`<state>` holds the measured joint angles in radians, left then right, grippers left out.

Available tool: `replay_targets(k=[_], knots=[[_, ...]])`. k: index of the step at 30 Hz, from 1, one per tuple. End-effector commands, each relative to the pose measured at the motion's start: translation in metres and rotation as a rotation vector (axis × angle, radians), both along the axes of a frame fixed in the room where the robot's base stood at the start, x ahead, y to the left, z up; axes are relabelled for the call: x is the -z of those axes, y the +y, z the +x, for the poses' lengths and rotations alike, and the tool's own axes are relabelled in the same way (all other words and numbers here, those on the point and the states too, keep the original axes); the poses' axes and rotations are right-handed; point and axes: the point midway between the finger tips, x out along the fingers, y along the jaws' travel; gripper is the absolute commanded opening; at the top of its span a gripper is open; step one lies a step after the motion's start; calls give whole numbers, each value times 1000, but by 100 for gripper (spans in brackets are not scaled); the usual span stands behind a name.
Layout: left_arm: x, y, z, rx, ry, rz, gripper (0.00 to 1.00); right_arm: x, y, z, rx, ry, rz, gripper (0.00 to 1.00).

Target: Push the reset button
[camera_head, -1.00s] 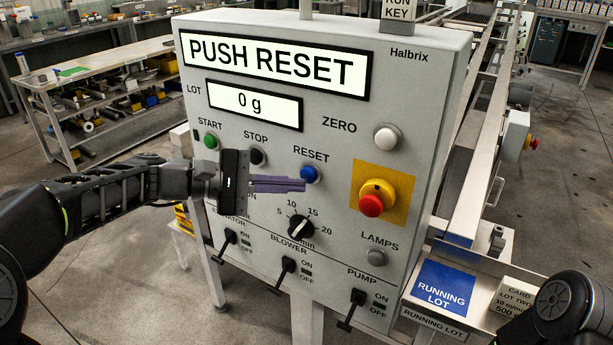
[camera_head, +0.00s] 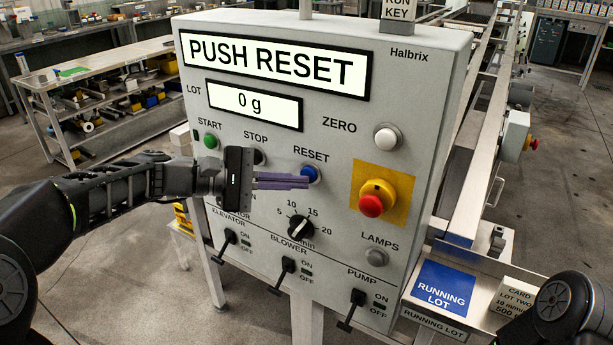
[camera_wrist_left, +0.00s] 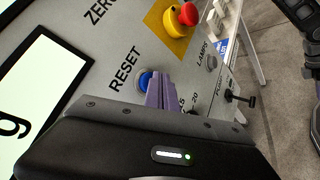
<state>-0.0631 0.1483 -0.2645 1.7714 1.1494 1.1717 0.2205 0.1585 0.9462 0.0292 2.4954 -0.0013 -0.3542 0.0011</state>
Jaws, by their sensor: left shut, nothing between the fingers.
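The blue reset button (camera_head: 310,173) sits on the grey control panel (camera_head: 330,125) under the word RESET. The panel's upper display (camera_head: 272,63) reads PUSH RESET. My left gripper (camera_head: 306,182) is shut and empty, its purple fingers pointing right, with the tips at the lower edge of the button in the head view. In the left wrist view the button (camera_wrist_left: 146,80) shows just beyond the fingertips (camera_wrist_left: 160,82), which partly cover it. I cannot tell whether they touch it. Of my right arm only a dark part shows at the lower right; its gripper is out of view.
A red emergency knob (camera_head: 371,205) on a yellow plate is right of the reset button. A black dial (camera_head: 301,228) is below, a white ZERO button (camera_head: 387,137) above right. The STOP button (camera_head: 260,157) is partly behind my gripper. Switch levers line the panel's bottom.

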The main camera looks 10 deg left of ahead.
Motion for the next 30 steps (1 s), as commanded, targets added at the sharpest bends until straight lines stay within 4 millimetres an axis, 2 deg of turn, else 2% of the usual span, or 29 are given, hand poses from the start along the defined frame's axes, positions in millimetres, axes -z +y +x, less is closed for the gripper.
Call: replay_targets(k=[22, 30], knots=[[0, -2, 5, 0, 1, 0, 0, 0, 0, 0, 0, 0, 0, 0], [1, 1, -3, -1, 0, 0, 0, 4, 0, 0, 0, 0, 0, 0]])
